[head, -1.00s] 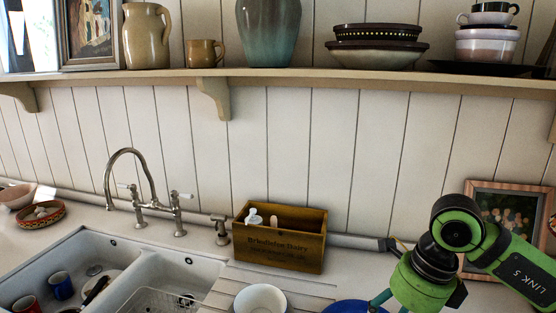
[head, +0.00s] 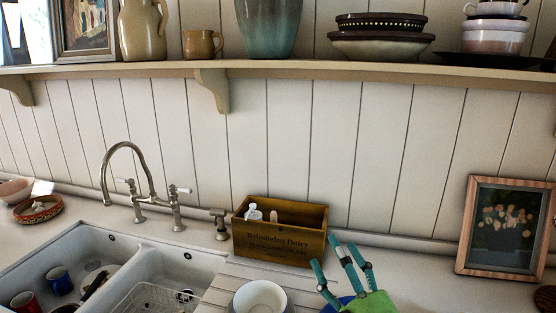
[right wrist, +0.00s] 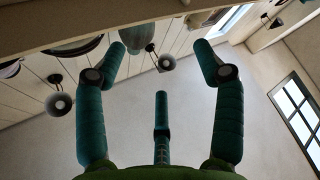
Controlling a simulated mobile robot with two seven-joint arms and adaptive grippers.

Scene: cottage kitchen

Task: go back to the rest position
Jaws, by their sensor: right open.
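My right gripper (head: 345,268) is at the lower right of the head view, with its teal fingers pointing up and spread apart. It holds nothing. My left gripper is not in view.
A wooden box (head: 280,235) and a white bowl (head: 260,297) stand left of the gripper. A sink (head: 130,262) with mugs and a faucet (head: 145,185) is further left. A framed picture (head: 505,228) leans at right. A shelf (head: 300,67) with crockery runs above.

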